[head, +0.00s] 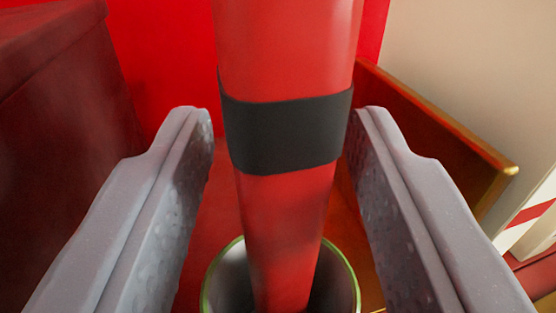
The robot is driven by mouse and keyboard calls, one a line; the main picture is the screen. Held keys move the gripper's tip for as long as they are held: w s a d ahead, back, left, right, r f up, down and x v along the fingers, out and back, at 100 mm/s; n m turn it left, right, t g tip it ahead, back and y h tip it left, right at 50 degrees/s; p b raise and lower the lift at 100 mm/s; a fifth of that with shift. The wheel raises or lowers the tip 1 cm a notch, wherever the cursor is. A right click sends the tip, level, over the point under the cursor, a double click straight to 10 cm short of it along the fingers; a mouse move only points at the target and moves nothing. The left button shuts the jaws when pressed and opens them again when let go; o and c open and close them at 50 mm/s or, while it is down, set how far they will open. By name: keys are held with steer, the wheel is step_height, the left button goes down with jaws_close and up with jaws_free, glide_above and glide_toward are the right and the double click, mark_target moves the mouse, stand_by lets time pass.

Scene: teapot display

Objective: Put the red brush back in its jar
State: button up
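The red brush (285,215) stands nearly upright in the middle of the view, with a black band (287,132) around it. Its lower part reaches down into the round mouth of a jar (213,282) with a green rim. Its lowest end and its top are out of view. My gripper (282,125) is open, with one grey finger on each side of the brush at the band. A thin gap shows at the left finger; at the right finger I cannot tell whether it touches.
A dark red block-like piece (60,100) stands close on the left. A brown ledge with a gold edge (440,130) runs along the right, before a pale wall (470,60). A bright red wall (160,60) is behind.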

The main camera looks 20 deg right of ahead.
steer(key=shift+s+r, duration=0.1)
steer(key=shift+s+a, duration=0.15)
steer(key=shift+s, duration=0.15)
steer(key=p+v, duration=0.2)
steer(key=v, duration=0.9)
steer(key=shift+s, duration=0.1)
